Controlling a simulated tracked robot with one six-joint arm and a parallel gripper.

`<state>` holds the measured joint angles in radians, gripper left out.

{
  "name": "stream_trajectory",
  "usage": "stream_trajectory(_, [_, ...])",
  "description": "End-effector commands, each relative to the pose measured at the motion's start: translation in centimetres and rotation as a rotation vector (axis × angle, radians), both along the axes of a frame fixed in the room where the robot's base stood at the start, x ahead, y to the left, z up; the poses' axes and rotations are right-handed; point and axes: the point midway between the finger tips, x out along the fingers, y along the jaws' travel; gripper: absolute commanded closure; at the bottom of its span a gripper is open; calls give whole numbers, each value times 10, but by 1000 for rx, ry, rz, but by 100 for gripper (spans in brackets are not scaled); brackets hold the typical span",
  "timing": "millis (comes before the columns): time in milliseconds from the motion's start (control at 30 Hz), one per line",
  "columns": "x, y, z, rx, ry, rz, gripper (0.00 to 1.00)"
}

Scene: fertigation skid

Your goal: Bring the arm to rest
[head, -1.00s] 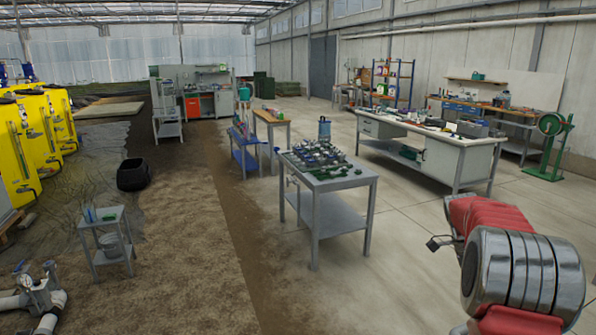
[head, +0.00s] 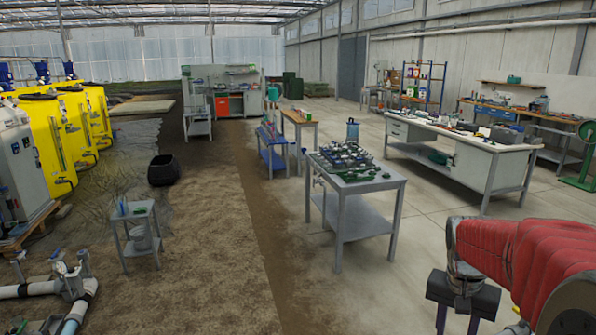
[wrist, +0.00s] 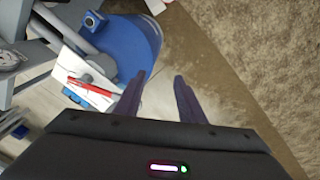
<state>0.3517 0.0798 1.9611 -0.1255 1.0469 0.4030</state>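My arm shows at the lower right of the head view, with its red sleeve folded toward the camera. My gripper (head: 458,322) hangs below a dark wrist block, its fingers partly cut off by the lower frame edge. In the wrist view my gripper (wrist: 161,80) has its two dark fingers spread apart, with nothing between them. Floor shows beyond the fingertips, and the gripper touches nothing that I can see.
A grey table (head: 390,187) with valves and fittings stands left of my arm. A long white workbench (head: 505,160) is behind it. A small grey stand (head: 131,219) and white pipes (head: 30,290) are at left. Bare soil (head: 210,230) lies between.

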Motion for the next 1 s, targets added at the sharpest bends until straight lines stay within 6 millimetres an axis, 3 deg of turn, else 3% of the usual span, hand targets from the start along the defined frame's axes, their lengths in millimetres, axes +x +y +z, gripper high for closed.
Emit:
stream_trajectory(500, [-63,90,25,-9,-130,414,64])
stream_trajectory(1000, [-125,153,37,-30,-277,607,64])
